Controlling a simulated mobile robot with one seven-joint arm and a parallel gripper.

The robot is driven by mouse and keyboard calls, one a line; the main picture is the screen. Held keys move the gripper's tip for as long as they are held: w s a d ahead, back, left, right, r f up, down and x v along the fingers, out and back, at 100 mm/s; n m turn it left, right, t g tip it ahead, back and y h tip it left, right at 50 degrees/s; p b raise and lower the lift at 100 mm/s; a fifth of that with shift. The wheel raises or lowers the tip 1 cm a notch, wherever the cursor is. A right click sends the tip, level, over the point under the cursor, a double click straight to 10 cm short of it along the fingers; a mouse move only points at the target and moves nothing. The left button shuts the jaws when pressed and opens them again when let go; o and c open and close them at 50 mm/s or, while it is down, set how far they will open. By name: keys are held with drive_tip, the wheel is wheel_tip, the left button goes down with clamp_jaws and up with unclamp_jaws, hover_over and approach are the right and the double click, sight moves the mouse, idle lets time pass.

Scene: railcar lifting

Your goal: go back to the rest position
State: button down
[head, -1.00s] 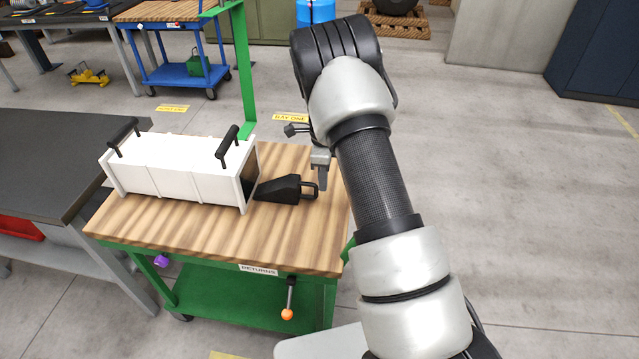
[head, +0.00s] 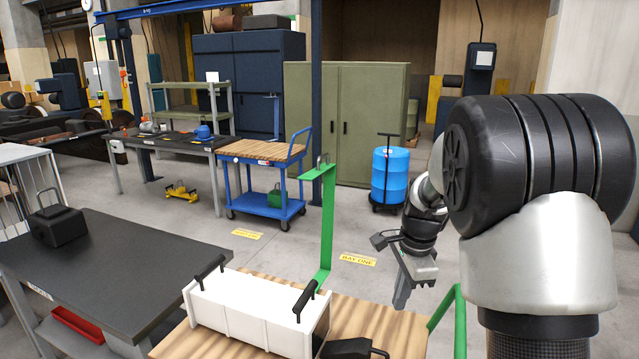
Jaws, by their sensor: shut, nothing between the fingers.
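My gripper (head: 402,292) hangs at the right of the head view, fingers pointing down and shut, with nothing held. It is above the right part of the green trolley's wooden top (head: 400,328), apart from it. My arm rises at the right edge and bends over to the gripper. A white box with two black handles (head: 255,312) stands on the wooden top, left of my gripper. A black wedge-shaped block with a handle (head: 352,349) lies below my gripper, cut off by the lower picture edge.
A dark workbench (head: 120,265) with a black block (head: 58,226) stands at the left. A green upright post (head: 327,225) rises behind the box. A blue trolley (head: 265,185), a blue drum (head: 389,178) and a green cabinet (head: 345,120) stand farther back. The floor between is open.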

drive_tip(key=s+a+r+n+t+p, duration=0.25)
drive_tip(key=s+r+n, duration=0.55)
drive_tip(key=s+r, duration=0.55)
drive_tip(key=s+a+r+n+t, duration=0.1)
drive_tip(key=s+r+n, duration=0.2)
drive_tip(key=s+n, duration=0.5)
drive_tip(key=s, duration=0.5)
drive_tip(key=shift+a+r+h, duration=0.15)
drive_tip(key=shift+a+h, duration=0.15)
drive_tip(key=shift+a, duration=0.1)
